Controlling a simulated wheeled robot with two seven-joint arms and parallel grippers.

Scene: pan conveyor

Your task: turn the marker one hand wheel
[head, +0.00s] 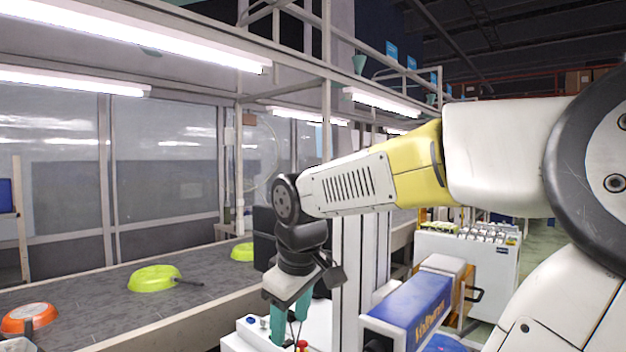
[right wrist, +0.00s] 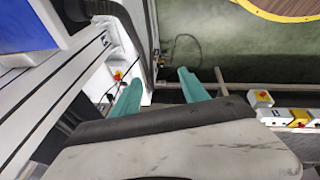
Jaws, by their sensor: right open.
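No hand wheel can be made out in either view. My right gripper (head: 290,316) hangs down at the end of my right arm in the head view. Its teal fingers point down over a white machine top with small coloured buttons (head: 302,344). In the right wrist view the right gripper (right wrist: 158,82) has its two teal fingers apart, with nothing between them. My left gripper is in neither view.
A conveyor belt (head: 95,297) on the left carries green pans (head: 154,278) and an orange pan (head: 30,317). A blue and white machine (head: 408,308) stands right of the gripper. A white cabinet (head: 468,265) stands behind. Yellow-topped boxes (right wrist: 262,98) show in the right wrist view.

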